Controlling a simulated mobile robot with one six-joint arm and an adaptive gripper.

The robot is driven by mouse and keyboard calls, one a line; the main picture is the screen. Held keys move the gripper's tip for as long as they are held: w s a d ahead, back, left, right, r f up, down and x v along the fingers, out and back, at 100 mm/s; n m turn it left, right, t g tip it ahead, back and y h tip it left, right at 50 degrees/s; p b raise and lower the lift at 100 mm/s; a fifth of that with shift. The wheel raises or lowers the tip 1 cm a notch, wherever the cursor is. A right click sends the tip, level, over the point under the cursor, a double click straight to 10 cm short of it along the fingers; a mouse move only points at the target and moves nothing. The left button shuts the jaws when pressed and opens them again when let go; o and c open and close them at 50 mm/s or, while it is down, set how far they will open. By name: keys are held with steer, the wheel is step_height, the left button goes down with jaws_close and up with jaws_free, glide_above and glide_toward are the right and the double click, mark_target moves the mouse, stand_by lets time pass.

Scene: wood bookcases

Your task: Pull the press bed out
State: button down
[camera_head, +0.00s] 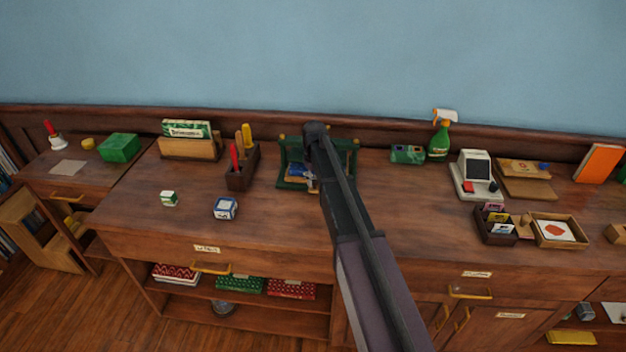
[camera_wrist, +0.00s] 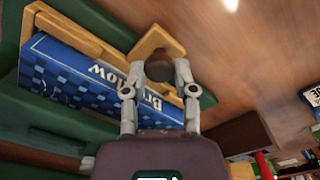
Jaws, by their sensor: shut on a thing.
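The green press (camera_head: 290,183) stands on the counter near the wall, in the middle of the camera_head view, partly hidden by my arm. Its wooden bed (camera_wrist: 70,27) shows in the wrist view, with a blue patterned box or book (camera_wrist: 90,85) lettered in white on it. A dark round knob (camera_wrist: 158,68) sits at the bed's wooden end piece. My gripper (camera_wrist: 158,78) is shut on this knob, one finger on each side. In the camera_head view the fingers are mostly hidden behind my arm.
A wooden tool holder (camera_head: 242,170) stands close left of the press. A small blue-and-white box (camera_head: 225,208) lies farther front left. A green box (camera_head: 407,154) and spray bottle (camera_head: 439,140) stand to the right. The counter in front of the press is clear apart from my arm.

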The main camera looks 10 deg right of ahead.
steer(key=s+a, duration=0.2)
steer(key=s, duration=0.4)
steer(key=s+a, duration=0.1)
steer(key=s, duration=0.5)
steer(key=s+a, duration=0.2)
steer(key=s, duration=0.4)
steer(key=shift+a, duration=0.3)
steer(key=shift+c, duration=2.1)
jaws_free()
steer(key=s+d+r+m+p, duration=0.2)
steer(key=s, duration=0.3)
steer(key=s+d+r+m+p, duration=0.2)
steer(key=s+d+m, duration=0.1)
steer(key=s, duration=0.3)
steer(key=shift+s+r, duration=0.25)
